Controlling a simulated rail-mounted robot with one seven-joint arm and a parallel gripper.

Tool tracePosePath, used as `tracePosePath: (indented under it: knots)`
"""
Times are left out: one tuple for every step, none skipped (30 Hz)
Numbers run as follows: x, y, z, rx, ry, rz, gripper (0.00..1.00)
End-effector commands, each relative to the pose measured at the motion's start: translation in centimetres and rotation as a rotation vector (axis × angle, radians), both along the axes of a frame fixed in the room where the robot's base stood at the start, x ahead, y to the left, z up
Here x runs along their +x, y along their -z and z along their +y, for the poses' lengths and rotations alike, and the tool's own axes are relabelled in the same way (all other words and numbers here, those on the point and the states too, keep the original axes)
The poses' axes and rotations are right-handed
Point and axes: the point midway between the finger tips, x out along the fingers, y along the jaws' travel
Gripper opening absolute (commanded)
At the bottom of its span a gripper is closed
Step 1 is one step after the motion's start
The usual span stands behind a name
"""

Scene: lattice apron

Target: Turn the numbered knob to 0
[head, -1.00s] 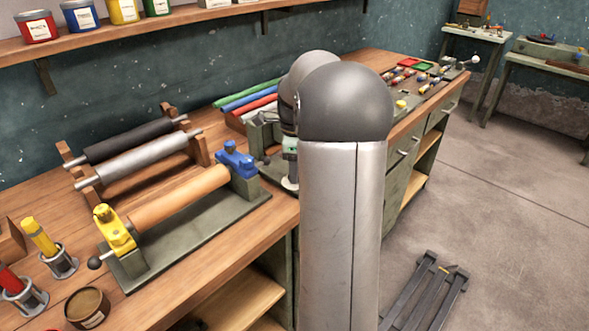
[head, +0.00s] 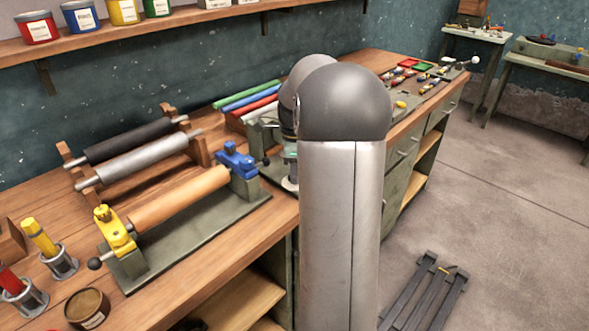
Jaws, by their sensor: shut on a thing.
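I cannot make out a numbered knob in the head view; my own arm (head: 340,200) stands upright across the middle and covers part of the bench. My gripper is hidden behind the arm, so its jaws and whatever they touch do not show. A small pale green and white part (head: 290,165) shows at the arm's left edge; I cannot tell what it belongs to. A roller stand (head: 205,228) to the left carries a tan roller (head: 180,198) between a yellow end block (head: 115,232) and a blue end block (head: 238,162).
A dark roller (head: 135,143) and a silver roller (head: 145,158) lie on a wooden rack behind. Coloured rolls (head: 252,98) lie left of my arm. Cans (head: 37,27) stand on the wall shelf. Small tools (head: 405,76) lie at the bench's far end. Floor to the right is mostly clear.

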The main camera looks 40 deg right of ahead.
Motion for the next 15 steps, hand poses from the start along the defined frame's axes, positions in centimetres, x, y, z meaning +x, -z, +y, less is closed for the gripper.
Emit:
tracePosePath:
  knots:
    - [0.01, -0.09, 0.03, 0.0, -0.021, 0.0, 0.08]
    - [0.01, -0.1, 0.02, 0.0, -0.037, 0.0, 0.08]
    - [0.02, -0.11, 0.02, 0.0, -0.061, 0.0, 0.08]
    - [0.04, -0.11, 0.05, 0.001, -0.08, -0.001, 0.08]
    - [0.06, -0.12, 0.07, 0.001, -0.102, -0.001, 0.08]
    - [0.05, -0.13, 0.05, 0.001, -0.133, -0.001, 0.08]
    - [0.03, -0.13, 0.03, 0.0, -0.157, 0.0, 0.08]
    - [0.03, -0.13, 0.03, 0.0, -0.183, 0.0, 0.08]
    - [0.05, -0.14, 0.05, 0.0, -0.219, 0.0, 0.08]
    - [0.04, -0.14, 0.07, 0.0, -0.248, 0.0, 0.08]
    - [0.02, -0.14, 0.04, 0.001, -0.275, 0.001, 0.08]
    - [0.02, -0.14, 0.04, 0.001, -0.313, 0.001, 0.08]
    - [0.02, -0.14, 0.05, 0.001, -0.342, 0.001, 0.08]
    - [0.02, -0.13, 0.06, 0.001, -0.37, 0.001, 0.08]
    - [0.02, -0.13, 0.06, 0.001, -0.409, 0.001, 0.08]
